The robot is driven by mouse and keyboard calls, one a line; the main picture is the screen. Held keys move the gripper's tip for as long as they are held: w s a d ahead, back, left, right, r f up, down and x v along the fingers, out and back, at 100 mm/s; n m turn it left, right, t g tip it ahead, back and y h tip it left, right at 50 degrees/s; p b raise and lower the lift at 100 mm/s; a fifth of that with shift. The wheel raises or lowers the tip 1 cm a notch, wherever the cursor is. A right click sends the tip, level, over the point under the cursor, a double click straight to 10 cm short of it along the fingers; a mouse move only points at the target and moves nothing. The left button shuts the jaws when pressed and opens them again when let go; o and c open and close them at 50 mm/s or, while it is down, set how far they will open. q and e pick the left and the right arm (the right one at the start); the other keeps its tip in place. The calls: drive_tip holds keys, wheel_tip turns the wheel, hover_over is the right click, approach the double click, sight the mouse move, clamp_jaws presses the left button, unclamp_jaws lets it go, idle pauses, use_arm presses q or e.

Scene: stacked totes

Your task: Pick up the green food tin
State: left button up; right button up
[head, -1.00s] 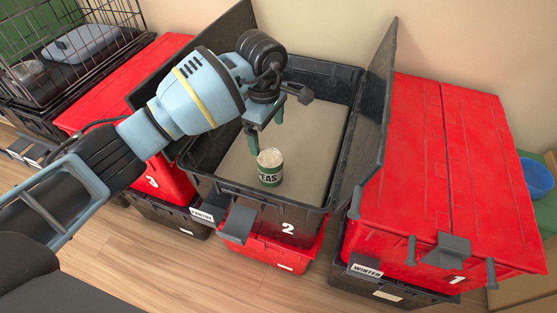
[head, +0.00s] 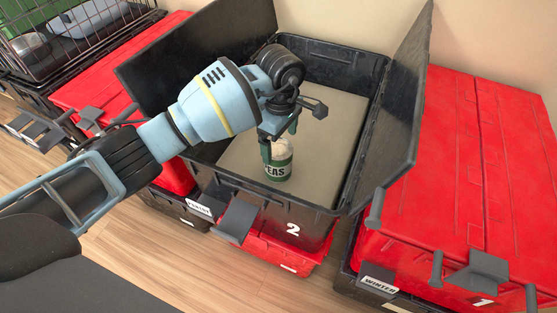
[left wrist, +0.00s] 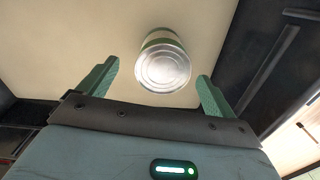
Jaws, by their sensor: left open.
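The green food tin (head: 277,168), with a white band lettered "EAS", stands upright on the beige floor of open black tote 2 (head: 262,190), near its front wall. My left gripper (head: 280,146) is over the tin, pointing down, and partly covers its top. In the left wrist view the tin's metal lid (left wrist: 163,70) lies between and a little beyond the two open green fingertips (left wrist: 158,82). The fingers show gaps on both sides, and nothing is held. My right gripper is not in view.
Tote 2's raised black lid flaps (head: 400,120) stand on both sides of its opening. A closed red tote 1 (head: 460,170) is at right, another red tote (head: 100,72) at left. A wire crate (head: 60,35) stands at the upper left. The tote floor behind the tin is clear.

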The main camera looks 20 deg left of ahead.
sight(278, 148)
use_arm(q)
drive_tip(key=f, duration=0.2)
drive_tip(key=f+b, duration=0.1)
drive_tip(key=f, duration=0.2)
drive_tip(key=shift+s+a+f+b, duration=0.1)
drive_tip(key=shift+s+a+b, duration=0.1)
drive_tip(key=shift+b, duration=0.1)
drive_tip(key=c, duration=1.4)
